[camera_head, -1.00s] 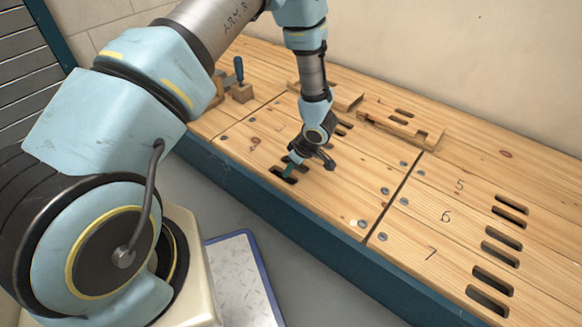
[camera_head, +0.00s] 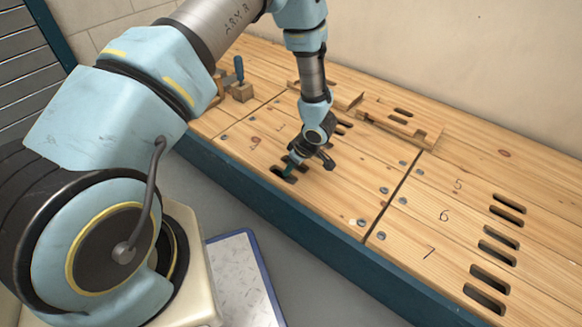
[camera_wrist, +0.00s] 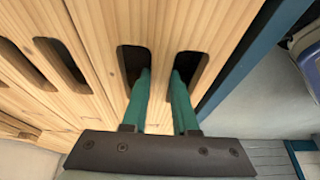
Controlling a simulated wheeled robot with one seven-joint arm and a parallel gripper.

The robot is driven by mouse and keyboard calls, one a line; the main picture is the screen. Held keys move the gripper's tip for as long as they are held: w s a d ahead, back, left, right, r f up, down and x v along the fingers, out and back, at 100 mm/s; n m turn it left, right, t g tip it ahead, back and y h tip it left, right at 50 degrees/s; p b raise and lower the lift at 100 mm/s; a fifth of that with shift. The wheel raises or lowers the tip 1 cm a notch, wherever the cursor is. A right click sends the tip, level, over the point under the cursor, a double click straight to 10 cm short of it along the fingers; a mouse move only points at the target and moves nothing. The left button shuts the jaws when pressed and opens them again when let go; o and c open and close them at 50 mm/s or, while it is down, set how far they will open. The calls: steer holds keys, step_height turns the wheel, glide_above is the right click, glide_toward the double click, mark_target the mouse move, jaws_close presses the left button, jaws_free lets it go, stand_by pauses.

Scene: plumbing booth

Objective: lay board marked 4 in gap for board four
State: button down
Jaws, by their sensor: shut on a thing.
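My gripper (camera_head: 291,166) points down at the front board of the middle bench section. Its two green fingers reach into the two dark slots of this slotted board (camera_head: 335,198). In the wrist view the fingers (camera_wrist: 160,78) stand either side of the wooden strip between the slots and are shut on it. The board looks about level with the boards around it. Its number is too small to read, so I cannot tell whether it is the one marked 4. The fingertips are partly hidden inside the slots.
Boards marked 5 (camera_head: 480,192), 6 (camera_head: 462,222) and 7 (camera_head: 445,262) lie on the right. A loose slotted piece (camera_head: 395,122) sits raised at the back. A blue-handled tool (camera_head: 239,70) stands at the back left. The wall borders the bench behind.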

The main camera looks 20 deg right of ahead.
steer(key=shift+f, duration=0.1)
stand_by(0.3)
steer(key=c, duration=0.6)
jaws_free()
steer(key=shift+f, duration=0.1)
